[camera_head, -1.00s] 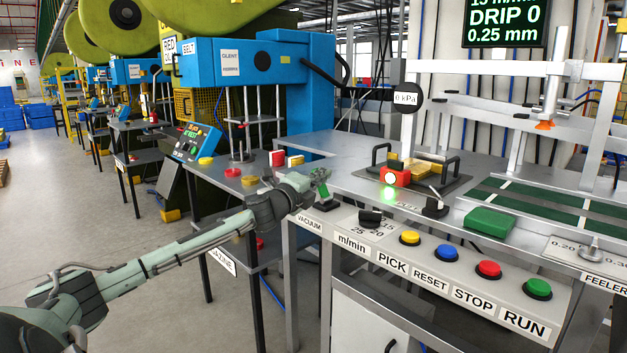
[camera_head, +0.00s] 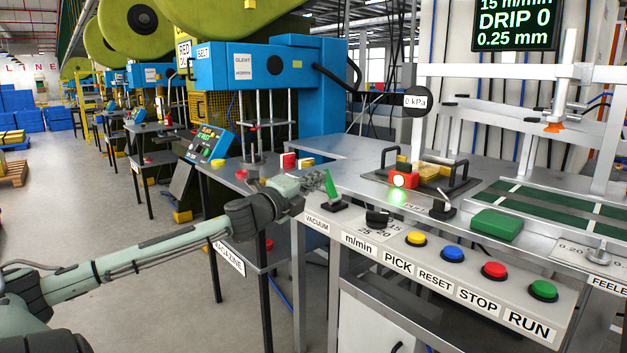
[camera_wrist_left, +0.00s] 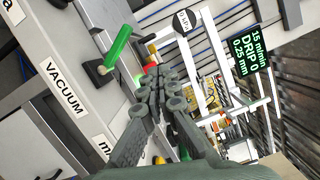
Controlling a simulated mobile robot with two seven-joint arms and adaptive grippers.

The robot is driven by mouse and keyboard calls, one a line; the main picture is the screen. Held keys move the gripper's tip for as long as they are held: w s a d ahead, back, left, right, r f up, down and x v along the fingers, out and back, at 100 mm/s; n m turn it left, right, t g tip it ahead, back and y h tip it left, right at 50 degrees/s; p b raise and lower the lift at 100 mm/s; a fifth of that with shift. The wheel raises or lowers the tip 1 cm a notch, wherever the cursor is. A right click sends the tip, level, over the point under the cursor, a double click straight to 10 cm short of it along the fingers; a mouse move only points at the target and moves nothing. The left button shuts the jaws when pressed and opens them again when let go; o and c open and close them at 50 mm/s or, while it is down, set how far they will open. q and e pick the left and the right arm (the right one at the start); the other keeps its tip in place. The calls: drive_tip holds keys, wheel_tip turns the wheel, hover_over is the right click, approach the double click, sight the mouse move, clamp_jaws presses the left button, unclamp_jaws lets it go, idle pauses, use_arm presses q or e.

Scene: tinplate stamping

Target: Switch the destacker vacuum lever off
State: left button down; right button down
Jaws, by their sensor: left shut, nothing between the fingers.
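The vacuum lever has a green handle (camera_head: 332,186) on a black base (camera_head: 334,206), at the left end of the bench panel above the VACUUM label (camera_head: 317,223). The handle leans up and to the left in the head view. In the left wrist view the green handle (camera_wrist_left: 117,47) stands left of the fingers. My left gripper (camera_head: 319,180) is shut and empty, close beside the handle on its left in the head view. The wrist view shows its fingertips (camera_wrist_left: 167,82) together, apart from the handle. My right gripper is not in view. The round gauge (camera_head: 417,101) reads 0 kPa.
A black knob (camera_head: 377,218) sits right of the lever, followed by yellow (camera_head: 416,239), blue (camera_head: 452,254), red (camera_head: 494,270) and green (camera_head: 543,290) buttons. A red box with a glowing lamp (camera_head: 403,180) stands behind. A side table (camera_head: 222,172) is left of the bench.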

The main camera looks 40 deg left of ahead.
use_arm(q)
drive_tip(key=shift+s+r, duration=0.15)
drive_tip(key=shift+s, duration=0.45)
drive_tip(key=s+f+n+g+y, duration=0.1)
drive_tip(key=s+f+n+g, duration=0.25)
drive_tip(key=f, duration=0.85)
drive_tip(key=s+f+n+g+y, duration=0.15)
drive_tip(key=s+f+n, duration=0.3)
drive_tip(key=f, duration=0.75)
drive_tip(key=s+f+n+g+y, duration=0.1)
drive_tip(key=s+f+n+g, duration=0.3)
drive_tip(key=f, duration=0.9)
drive_tip(key=s+d+f+n+g+h, duration=0.1)
drive_tip(key=s+d+f+g, duration=0.1)
drive_tip(key=s+d+f, duration=0.4)
drive_tip(key=s+d+f+n+g+h, duration=0.1)
drive_tip(key=s+d+f+n, duration=0.15)
drive_tip(key=f, duration=0.55)
drive_tip(key=s+d+f+n+g+h, duration=0.1)
drive_tip(key=s+d+f, duration=0.3)
drive_tip(key=d, duration=0.5)
drive_tip(key=s+d+f+n+g+h, duration=0.1)
drive_tip(key=s+d+f+g+h, duration=0.1)
drive_tip(key=s+d+f, duration=0.3)
drive_tip(key=s+d, duration=0.1)
drive_tip(key=d, duration=0.3)
drive_tip(key=shift+f+g, duration=0.2)
drive_tip(key=shift+g, duration=0.2)
